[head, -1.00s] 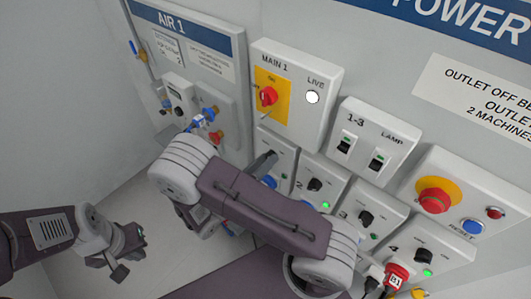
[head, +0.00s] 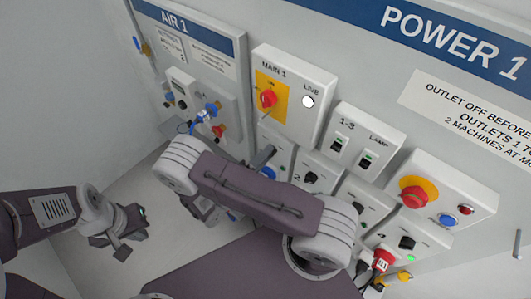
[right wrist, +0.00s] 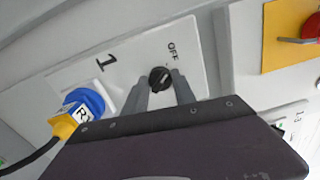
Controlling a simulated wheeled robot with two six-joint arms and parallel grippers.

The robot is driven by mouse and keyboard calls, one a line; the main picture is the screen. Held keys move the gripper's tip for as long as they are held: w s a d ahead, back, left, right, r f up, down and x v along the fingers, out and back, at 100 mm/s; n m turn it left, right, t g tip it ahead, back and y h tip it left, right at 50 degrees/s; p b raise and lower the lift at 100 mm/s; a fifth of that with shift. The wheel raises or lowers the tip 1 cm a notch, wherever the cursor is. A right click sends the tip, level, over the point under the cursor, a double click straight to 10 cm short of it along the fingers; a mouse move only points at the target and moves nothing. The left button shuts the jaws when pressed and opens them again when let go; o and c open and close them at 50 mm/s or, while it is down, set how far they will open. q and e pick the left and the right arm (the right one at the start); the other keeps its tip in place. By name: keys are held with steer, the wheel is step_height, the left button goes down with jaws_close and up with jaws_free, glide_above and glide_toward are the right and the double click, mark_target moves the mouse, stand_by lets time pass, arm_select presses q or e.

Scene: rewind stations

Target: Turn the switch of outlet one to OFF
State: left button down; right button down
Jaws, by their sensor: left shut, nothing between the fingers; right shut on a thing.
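The outlet one panel (right wrist: 195,75) is white, marked 1, with the word OFF beside its black switch knob (right wrist: 160,78). My right gripper (right wrist: 162,82) is shut on this knob, one grey finger on each side. A small pale mark shows on the knob's OFF side, but I cannot tell its exact setting. In the head view my right arm hides most of the panel (head: 283,147); a grey finger (head: 263,157) shows at it. My left gripper (head: 128,240) is shut and empty, low at the left, away from the panels.
A blue socket (right wrist: 88,100) with a yellow plug (right wrist: 64,126) sits beside the knob. The MAIN 1 box (head: 288,90) with a red switch is above. Outlets two (head: 325,170) to four, the red emergency button (head: 413,192) and the AIR 1 panel (head: 225,55) are nearby.

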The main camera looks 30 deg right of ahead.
steer(key=shift+n, duration=0.8)
steer(key=c, duration=1)
jaws_free()
steer(key=shift+a, duration=0.15)
steer(key=b+v, duration=0.3)
steer(key=v, duration=0.6)
